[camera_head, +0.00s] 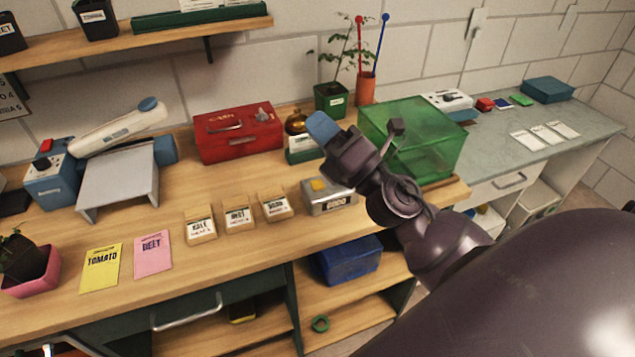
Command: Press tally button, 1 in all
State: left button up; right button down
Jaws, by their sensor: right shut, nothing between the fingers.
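The tally counter (328,197) is a small silver box with a number display on its front, standing near the front edge of the wooden bench. Its yellow tally button (318,185) sits on top and is in plain view. My right gripper (322,127) has blue fingertips and is shut with nothing held. In the picture its tips are above the counter, apart from the button. My right forearm and wrist come in from the lower right and pass close to the counter's right side in the picture. My left gripper is not in view.
Left of the counter stand several seed packets (239,218). Behind are a red cash box (238,133), a brass bell-like object (296,123) and a potted seedling (331,98). A translucent green box (426,140) stands right, partly behind my wrist. Bare bench lies before the cash box.

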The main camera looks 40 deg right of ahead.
jog(key=w+a+n+g+y, duration=0.1)
jog(key=a+n+g+y, duration=0.55)
jog(key=n, duration=0.85)
jog(key=w+d+f+n+g+h, duration=0.5)
jog(key=d+f+n+g+h, duration=0.2)
jog(key=d+n+h, duration=0.1)
jog(key=shift+d+n+g, duration=0.35)
jog(key=shift+d+n, duration=0.15)
jog(key=shift+d, duration=0.7)
jog(key=shift+w+h, duration=0.1)
jog(key=shift+h, duration=0.15)
